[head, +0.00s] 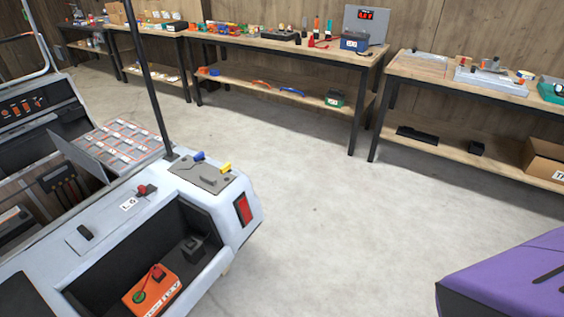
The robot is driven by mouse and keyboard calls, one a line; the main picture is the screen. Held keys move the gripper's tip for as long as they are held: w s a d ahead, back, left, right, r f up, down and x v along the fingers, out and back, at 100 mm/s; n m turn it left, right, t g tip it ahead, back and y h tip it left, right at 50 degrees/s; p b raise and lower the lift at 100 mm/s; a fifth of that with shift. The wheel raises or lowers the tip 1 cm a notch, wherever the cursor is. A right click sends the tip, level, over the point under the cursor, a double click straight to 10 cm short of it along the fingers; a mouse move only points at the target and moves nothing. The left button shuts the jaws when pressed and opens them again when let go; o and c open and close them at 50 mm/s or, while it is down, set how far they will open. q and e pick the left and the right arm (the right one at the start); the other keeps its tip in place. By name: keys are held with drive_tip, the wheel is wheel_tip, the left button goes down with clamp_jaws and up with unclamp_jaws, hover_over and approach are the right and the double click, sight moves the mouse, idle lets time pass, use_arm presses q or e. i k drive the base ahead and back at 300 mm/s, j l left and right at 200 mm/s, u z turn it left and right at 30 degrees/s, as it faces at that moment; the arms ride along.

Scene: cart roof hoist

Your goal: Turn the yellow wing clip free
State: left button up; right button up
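A small yellow part (226,168), which looks like the yellow wing clip, sits on a grey plate (205,181) on the rear corner of the white cart (245,196). A blue part of similar shape (198,156) is beside it on the same plate, nearer the black upright post (150,85). Both are small here, so I cannot tell how they are turned or fastened. Neither of my grippers shows in the head view, and nothing is seen touching the clip.
An orange box (152,291) sits in the cart's open rear bay. A purple body (515,275) fills the lower right corner. Wooden benches with tools (262,45) and parts (425,66) line the back wall. The concrete floor (330,190) between is clear.

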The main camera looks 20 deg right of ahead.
sight(227, 167)
drive_tip(key=z, duration=0.3)
drive_tip(key=i+l+u, duration=0.35)
drive_tip(key=i+l, duration=1.5)
